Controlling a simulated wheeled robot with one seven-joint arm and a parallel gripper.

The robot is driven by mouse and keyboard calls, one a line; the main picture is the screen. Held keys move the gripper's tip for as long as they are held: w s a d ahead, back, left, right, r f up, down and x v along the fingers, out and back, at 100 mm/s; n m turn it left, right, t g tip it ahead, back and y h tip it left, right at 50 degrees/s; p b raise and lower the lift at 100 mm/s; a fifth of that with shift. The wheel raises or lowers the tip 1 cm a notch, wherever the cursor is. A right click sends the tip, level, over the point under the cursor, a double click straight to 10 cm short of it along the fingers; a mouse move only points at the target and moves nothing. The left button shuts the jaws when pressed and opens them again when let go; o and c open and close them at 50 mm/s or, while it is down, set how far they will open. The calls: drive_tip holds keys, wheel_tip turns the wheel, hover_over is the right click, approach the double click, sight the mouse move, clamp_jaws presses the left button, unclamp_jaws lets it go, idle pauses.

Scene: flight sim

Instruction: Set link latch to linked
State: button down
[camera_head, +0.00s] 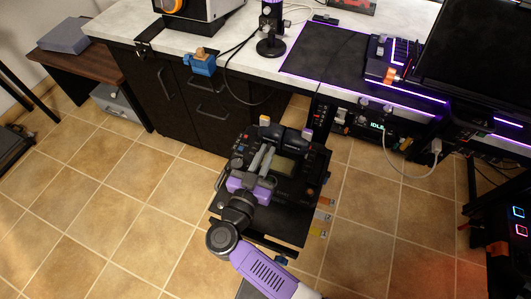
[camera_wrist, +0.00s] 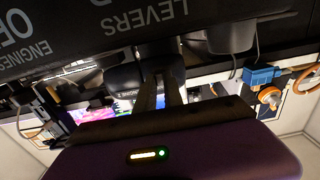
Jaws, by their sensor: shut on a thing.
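The black throttle unit (camera_head: 312,185) stands in the middle of the head view, with dark lever knobs (camera_head: 297,139) at its top. My gripper (camera_head: 266,151) is over its upper left part, with its grey fingers close together. In the wrist view the finger pair (camera_wrist: 161,76) reaches up to a dark part below the lettered panel (camera_wrist: 95,28), which shows upside-down words such as LEVERS and ENGINES. The fingers are shut on a small dark part there. I cannot tell if it is the link latch, and the latch's setting is hidden.
A white-topped desk (camera_head: 130,20) with black drawers runs behind the unit, with a blue clamp (camera_head: 202,64) on its edge. A dark monitor (camera_head: 475,60) stands at the right. Cables hang under the desk. The tiled floor (camera_head: 90,215) at the left is clear.

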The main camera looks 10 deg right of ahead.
drive_tip(key=shift+s+d+r+p, duration=0.2)
drive_tip(key=shift+s+d+p, duration=0.25)
drive_tip(key=shift+p, duration=0.65)
drive_tip(key=shift+s+d+f, duration=0.15)
drive_tip(key=shift+d+f, duration=0.1)
drive_tip(key=shift+d, duration=0.2)
drive_tip(key=c, duration=1.4)
unclamp_jaws()
drive_tip(key=shift+c, duration=0.2)
drive_tip(key=shift+a, duration=0.1)
drive_tip(key=p+v, duration=0.1)
drive_tip(key=v, duration=0.6)
drive_tip(key=shift+s+a, duration=0.2)
drive_tip(key=shift+s, duration=0.1)
